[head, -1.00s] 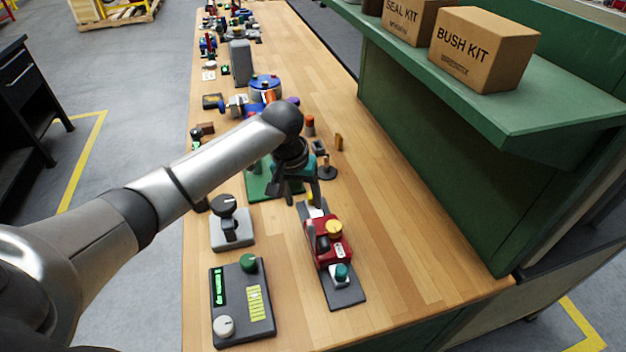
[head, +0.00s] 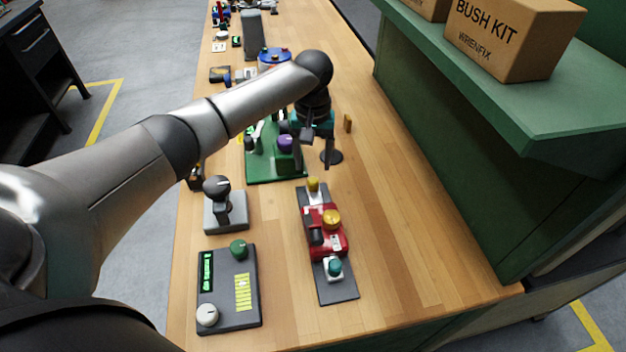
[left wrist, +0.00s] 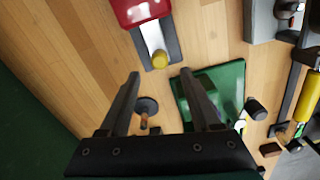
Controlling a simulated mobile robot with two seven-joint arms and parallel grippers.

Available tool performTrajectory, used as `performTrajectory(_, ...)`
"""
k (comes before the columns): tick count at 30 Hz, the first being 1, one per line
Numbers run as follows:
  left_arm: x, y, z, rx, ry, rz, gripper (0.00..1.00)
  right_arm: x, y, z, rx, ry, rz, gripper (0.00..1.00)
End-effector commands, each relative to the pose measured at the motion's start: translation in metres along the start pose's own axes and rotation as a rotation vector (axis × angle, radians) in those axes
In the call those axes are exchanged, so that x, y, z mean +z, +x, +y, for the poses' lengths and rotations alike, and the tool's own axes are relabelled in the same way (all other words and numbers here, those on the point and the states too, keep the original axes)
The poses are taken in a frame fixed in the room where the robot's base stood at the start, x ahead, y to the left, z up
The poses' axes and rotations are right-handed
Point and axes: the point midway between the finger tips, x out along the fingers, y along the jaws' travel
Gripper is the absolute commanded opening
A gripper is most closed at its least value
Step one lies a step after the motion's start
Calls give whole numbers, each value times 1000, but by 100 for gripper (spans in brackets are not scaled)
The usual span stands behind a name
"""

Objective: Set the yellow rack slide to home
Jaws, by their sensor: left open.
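A red actuator (head: 325,233) sits on a dark base plate (head: 338,290) on the bench. At its far end a small yellow knob (head: 313,184) stands on a pale slide bar, which I take for the yellow rack slide. In the left wrist view the yellow knob (left wrist: 159,61) is at the end of the silver bar (left wrist: 152,36) coming from the red body. My left gripper (head: 312,166) is open and empty, pointing down beyond the knob. In the left wrist view the knob appears just past its fingertips (left wrist: 160,74), not between them. My right gripper is not in view.
A green plate with a purple-topped part (head: 285,146) is left of my left gripper. A round dark stand (head: 331,157) is close on its right. A grey lever block (head: 226,210) and control box (head: 228,290) stand left of the actuator. Bench right of it is clear.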

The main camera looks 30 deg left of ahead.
Motion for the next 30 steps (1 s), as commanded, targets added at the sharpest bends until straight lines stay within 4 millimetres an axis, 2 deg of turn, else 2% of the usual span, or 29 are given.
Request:
performTrajectory(1, 1, 14, 0, -2, 0, -3, 64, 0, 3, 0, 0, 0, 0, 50)
performTrajectory(3, 1, 28, 0, -1, 0, -2, 64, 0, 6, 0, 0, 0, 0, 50)
performTrajectory(9, 0, 56, 0, -1, 1, -1, 64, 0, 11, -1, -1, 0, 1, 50)
performTrajectory(14, 0, 66, 0, 0, 1, 0, 64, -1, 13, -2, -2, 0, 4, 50)
performTrajectory(22, 0, 67, 0, 1, 2, 0, 64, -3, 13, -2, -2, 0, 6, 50)
performTrajectory(23, 0, 67, 0, 1, 2, 0, 63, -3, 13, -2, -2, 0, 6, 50)
performTrajectory(30, 0, 66, 0, 1, 2, 1, 36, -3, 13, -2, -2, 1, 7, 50)
